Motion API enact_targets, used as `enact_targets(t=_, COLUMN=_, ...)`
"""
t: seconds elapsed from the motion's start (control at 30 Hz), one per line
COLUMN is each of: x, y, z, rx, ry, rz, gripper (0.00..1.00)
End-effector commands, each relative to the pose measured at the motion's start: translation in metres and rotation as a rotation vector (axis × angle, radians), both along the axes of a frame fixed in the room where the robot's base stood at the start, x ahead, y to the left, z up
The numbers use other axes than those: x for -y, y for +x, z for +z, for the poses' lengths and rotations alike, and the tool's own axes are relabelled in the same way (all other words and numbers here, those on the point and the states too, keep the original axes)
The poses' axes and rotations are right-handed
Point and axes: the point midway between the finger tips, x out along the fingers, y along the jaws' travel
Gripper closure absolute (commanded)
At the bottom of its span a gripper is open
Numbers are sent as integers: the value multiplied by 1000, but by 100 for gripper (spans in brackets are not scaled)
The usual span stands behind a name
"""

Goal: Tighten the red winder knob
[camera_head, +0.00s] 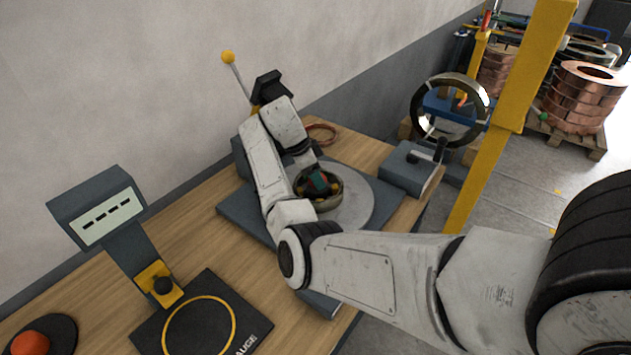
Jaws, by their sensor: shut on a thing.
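The winder is a grey base (235,212) on the workbench with a round pale plate (358,205). A dark, ring-shaped hub (328,204) sits on the plate, with yellow parts inside it. My arm bends over the winder, and my gripper (316,180) points down into the hub's middle. It is shut on the red winder knob (319,178), of which only a small reddish patch shows. The fingers and most of the knob are hidden or too small to make out, so the knob's turn cannot be read.
A gauge stand (105,210) and black gauge mat (253,322) stand at front left, beside an orange-red dome (30,343). A grey lever box (408,170) is right of the winder. A yellow post (490,150) and copper coils (580,98) stand beyond the bench.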

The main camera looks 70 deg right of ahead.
Motion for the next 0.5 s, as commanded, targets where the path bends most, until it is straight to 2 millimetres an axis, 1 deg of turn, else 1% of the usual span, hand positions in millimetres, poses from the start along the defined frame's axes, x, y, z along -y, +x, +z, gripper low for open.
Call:
enact_targets(t=0.03, x=0, y=1, z=-3, rx=2, ry=0, rz=-24, gripper=78)
enact_targets(t=0.2, x=1, y=1, z=-2, rx=3, ry=0, rz=-98, gripper=78)
enact_targets(t=0.5, x=1, y=1, z=0, rx=3, ry=0, rz=-151, gripper=78)
